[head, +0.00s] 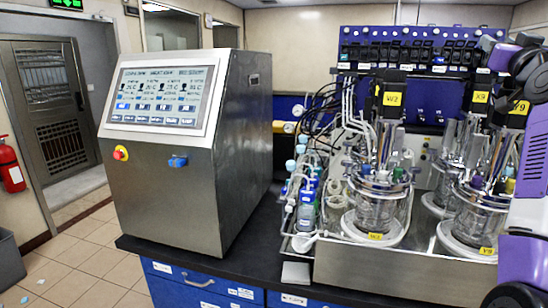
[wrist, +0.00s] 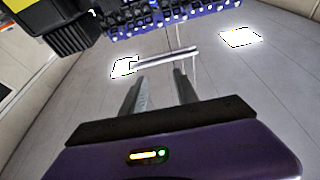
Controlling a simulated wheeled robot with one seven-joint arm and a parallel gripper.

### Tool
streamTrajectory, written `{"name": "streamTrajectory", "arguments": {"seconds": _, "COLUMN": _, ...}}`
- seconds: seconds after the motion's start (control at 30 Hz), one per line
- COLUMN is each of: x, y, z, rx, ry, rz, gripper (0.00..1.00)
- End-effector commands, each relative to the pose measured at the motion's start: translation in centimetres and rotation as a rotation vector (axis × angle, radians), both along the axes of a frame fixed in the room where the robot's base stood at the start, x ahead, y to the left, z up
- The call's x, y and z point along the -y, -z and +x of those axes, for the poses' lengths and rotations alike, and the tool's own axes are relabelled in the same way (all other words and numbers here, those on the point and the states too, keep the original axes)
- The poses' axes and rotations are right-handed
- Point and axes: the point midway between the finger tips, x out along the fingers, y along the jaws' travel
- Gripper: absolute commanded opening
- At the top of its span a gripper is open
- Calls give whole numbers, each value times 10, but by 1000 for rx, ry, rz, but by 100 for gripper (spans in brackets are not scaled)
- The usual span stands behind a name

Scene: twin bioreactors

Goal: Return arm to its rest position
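My arm shows at the right edge of the head view as purple, white and black links, in front of part of the right-hand bioreactor. My gripper (wrist: 158,78) shows in the wrist view, its two grey fingers apart with nothing between them. It is not discernible in the head view. A glass bioreactor vessel (head: 376,212) stands upright on the bench, beside a second one (head: 476,218) partly hidden by my arm.
A steel control cabinet (head: 185,185) with a lit screen (head: 160,95) stands left on the dark bench (head: 250,265). Bottles and tubing (head: 305,195) crowd the space left of the vessels. A red extinguisher (head: 10,166) hangs far left. Tiled floor (head: 95,255) is open at left.

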Motion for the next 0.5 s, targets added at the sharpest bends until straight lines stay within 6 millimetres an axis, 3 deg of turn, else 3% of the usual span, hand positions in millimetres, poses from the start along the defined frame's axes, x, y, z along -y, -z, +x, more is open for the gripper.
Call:
{"name": "streamTrajectory", "arguments": {"seconds": 0.13, "x": 1, "y": -23, "z": -16, "rx": 72, "ry": 19, "rz": -6, "gripper": 36}}
{"name": "streamTrajectory", "arguments": {"seconds": 0.2, "x": 2, "y": -24, "z": -27, "rx": 115, "ry": 37, "rz": -12, "gripper": 36}}
{"name": "streamTrajectory", "arguments": {"seconds": 0.37, "x": -1, "y": -6, "z": -40, "rx": 164, "ry": 59, "rz": -19, "gripper": 36}}
{"name": "streamTrajectory", "arguments": {"seconds": 0.5, "x": -6, "y": 21, "z": -48, "rx": 184, "ry": 72, "rz": -27, "gripper": 36}}
